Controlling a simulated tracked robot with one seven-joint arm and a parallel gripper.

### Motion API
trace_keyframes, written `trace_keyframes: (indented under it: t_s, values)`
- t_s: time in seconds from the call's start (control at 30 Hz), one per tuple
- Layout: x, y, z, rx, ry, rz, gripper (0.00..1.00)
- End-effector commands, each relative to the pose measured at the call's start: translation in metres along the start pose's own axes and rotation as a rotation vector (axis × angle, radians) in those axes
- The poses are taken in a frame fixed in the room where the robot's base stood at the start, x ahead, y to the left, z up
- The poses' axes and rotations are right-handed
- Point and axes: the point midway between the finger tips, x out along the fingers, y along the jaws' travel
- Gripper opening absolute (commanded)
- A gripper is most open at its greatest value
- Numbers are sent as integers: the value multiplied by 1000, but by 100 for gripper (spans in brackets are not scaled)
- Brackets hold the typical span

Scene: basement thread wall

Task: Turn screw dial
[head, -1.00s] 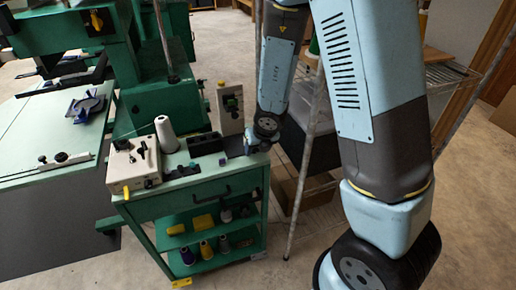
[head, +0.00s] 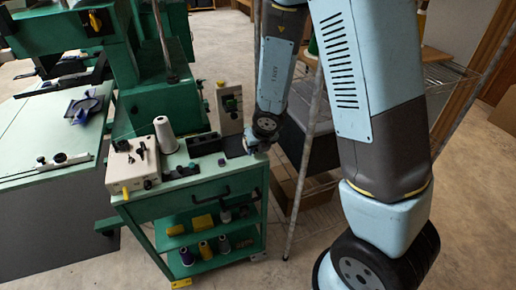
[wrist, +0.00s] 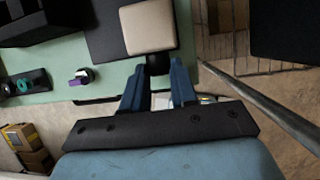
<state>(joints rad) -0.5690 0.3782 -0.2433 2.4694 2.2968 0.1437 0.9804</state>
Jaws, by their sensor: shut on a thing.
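A cream block-shaped device (wrist: 148,28) stands on a dark plate at the cart's edge in the wrist view. A small black round dial (wrist: 158,66) sticks out from its near side. My gripper (wrist: 158,72) has its two blue fingers on either side of this dial and is shut on it. The fingers partly hide the dial. The dial and fingertips are too small or hidden to make out there.
The green cart top (head: 195,182) also holds a pale control box (head: 132,172), a white cone (head: 166,136) and a black bin (head: 205,143). Small teal and purple pieces lie near the bin.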

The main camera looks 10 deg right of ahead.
Motion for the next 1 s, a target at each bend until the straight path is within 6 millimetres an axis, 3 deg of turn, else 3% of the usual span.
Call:
trace_keyframes:
  t_s: [1.0]
  values:
    - [1,3,0,-63,2,-160,0]
